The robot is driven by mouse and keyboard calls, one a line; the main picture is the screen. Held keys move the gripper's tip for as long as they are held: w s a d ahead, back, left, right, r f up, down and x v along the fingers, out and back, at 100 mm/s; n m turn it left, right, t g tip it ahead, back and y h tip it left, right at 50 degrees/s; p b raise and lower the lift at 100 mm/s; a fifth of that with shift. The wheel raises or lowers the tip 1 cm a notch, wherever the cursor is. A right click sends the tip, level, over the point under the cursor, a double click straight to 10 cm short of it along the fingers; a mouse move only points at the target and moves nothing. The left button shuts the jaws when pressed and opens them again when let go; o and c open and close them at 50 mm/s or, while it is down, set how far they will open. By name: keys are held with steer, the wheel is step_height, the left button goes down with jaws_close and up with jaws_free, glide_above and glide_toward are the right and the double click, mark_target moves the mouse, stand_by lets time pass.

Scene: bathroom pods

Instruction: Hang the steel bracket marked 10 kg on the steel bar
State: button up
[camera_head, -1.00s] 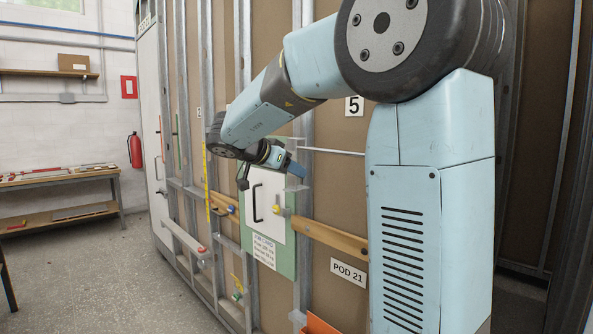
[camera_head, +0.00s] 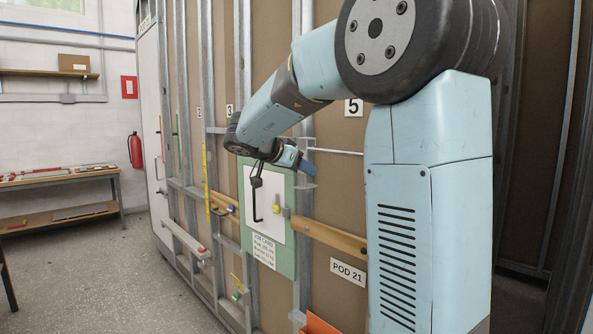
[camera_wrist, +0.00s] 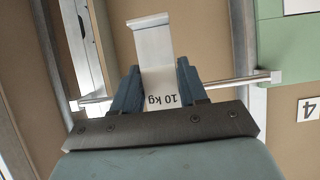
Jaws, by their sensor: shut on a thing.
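My gripper (camera_wrist: 157,92) is shut on the steel bracket (camera_wrist: 153,48), a pale metal strip with a bent lip at its far end. "10 kg" shows upside down on it in the wrist view. The steel bar (camera_wrist: 232,81) runs across the wrist view, with the blue fingers and bracket in front of its middle. I cannot tell whether the bracket touches the bar. In the head view my gripper (camera_head: 293,159) is at the wall frame, at the left end of the thin bar (camera_head: 338,152). The bracket cannot be made out clearly there.
A green panel (camera_head: 286,262) with a white door and black handle is just below and left of my gripper. Metal studs (camera_head: 243,70) and a wooden rail (camera_head: 325,236) cross the wall. An orange bin (camera_head: 318,325) is low down. The floor at left is clear.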

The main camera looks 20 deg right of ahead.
steer(key=d+r+x, duration=0.1)
steer(key=r+x, duration=0.1)
steer(key=x, duration=0.8)
steer(key=shift+w, duration=0.2)
stand_by(1.0)
steer(key=o, duration=1.2)
steer(key=shift+o, duration=0.2)
